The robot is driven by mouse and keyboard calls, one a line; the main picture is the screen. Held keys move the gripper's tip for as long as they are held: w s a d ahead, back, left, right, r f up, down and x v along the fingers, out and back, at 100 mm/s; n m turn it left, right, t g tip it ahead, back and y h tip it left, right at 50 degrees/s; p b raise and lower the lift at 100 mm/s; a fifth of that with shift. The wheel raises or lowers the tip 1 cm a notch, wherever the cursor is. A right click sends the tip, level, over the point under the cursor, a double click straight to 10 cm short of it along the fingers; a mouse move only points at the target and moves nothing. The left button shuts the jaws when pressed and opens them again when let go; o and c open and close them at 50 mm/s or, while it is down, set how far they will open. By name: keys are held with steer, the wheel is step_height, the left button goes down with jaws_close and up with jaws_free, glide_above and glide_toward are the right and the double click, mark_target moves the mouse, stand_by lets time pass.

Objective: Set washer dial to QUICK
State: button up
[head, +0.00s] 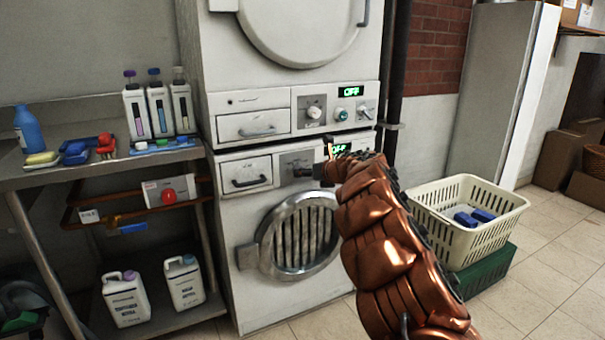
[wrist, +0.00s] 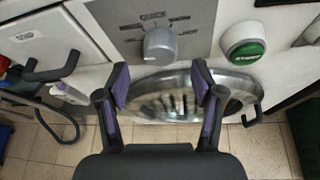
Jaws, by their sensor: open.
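The lower white machine (head: 272,203) has a round slatted door (head: 300,236) and a lit green display (head: 339,150), which reads OFF as far as it shows. In the wrist view its grey dial (wrist: 159,45) sits on a grey panel with printed labels; the top one looks like QUICK. I cannot make out where the dial points. My gripper (wrist: 160,70) is open and empty, its fingers below and to either side of the dial, apart from it. In the head view my gripper (head: 325,167) is in front of the control panel and partly hides it.
A green button (wrist: 243,43) is right of the dial. A drawer handle (wrist: 52,67) juts out at left. The upper machine (head: 236,104) has its own dial (head: 314,112) and OFF display. A cream basket (head: 425,205) stands right, a metal shelf (head: 40,180) left.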

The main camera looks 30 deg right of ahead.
steer(key=shift+p+x, duration=0.3)
steer(key=shift+x, duration=1.7)
steer(key=shift+c, duration=0.3)
steer(key=c, duration=1.1)
